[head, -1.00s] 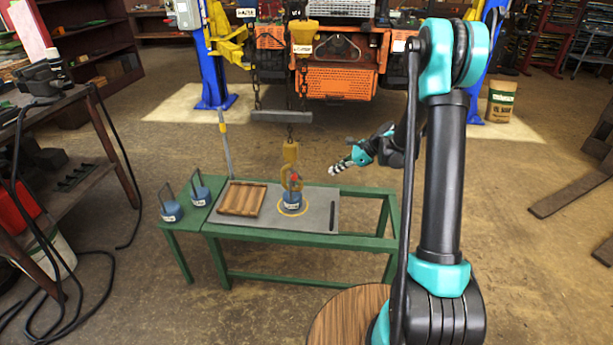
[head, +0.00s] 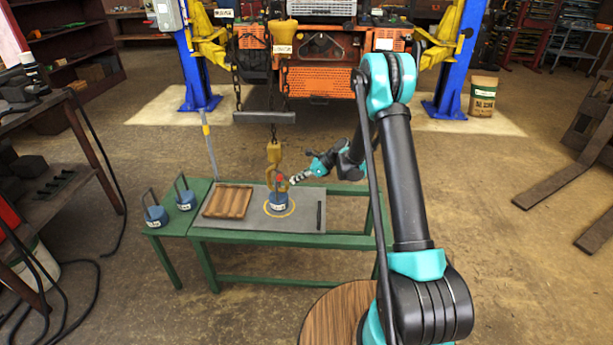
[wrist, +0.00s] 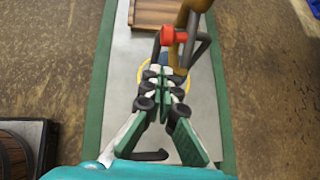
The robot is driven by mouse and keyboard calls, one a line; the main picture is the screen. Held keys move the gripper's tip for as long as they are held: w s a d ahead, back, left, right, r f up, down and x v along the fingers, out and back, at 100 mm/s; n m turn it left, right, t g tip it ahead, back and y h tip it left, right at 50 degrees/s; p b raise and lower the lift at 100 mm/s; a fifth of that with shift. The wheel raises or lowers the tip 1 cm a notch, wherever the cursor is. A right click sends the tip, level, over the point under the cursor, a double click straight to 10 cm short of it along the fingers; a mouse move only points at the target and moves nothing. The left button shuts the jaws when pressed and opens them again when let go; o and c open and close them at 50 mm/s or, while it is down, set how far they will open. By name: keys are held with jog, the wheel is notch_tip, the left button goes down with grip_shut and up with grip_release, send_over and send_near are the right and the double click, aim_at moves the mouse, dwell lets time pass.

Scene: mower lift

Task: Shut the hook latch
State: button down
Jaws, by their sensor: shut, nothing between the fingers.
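The yellow hook (head: 274,153) hangs on a chain over the green bench. A red piece (wrist: 172,37), which looks like the latch's tab, shows at the hook in the wrist view. Whether the latch is open or shut I cannot tell. A blue weight (head: 280,200) with a dark handle (wrist: 202,46) stands below the hook, inside a yellow ring on the grey mat (head: 305,222). The handle is close to the hook; their exact overlap is unclear. My gripper (head: 294,180) is shut and empty, just right of the hook. In the wrist view its fingertips (wrist: 166,72) lie just below the red piece.
A wooden tray (head: 228,202) lies left on the mat. Two more blue weights (head: 156,216) with handles stand at the bench's left end. A grey bar (head: 264,118) and chains hang behind the hook, before the orange mower (head: 322,80).

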aim_at(282, 178)
jog(key=shift+w+a+r, duration=0.1)
jog(key=shift+a, duration=0.65)
jog(key=shift+w+a+r, duration=0.1)
jog(key=shift+a, duration=0.6)
jog(key=shift+a+f, duration=0.25)
jog(key=shift+a, duration=0.2)
jog(key=shift+r, duration=0.15)
jog(key=shift+a+r, duration=0.15)
jog(key=shift+r, duration=0.45)
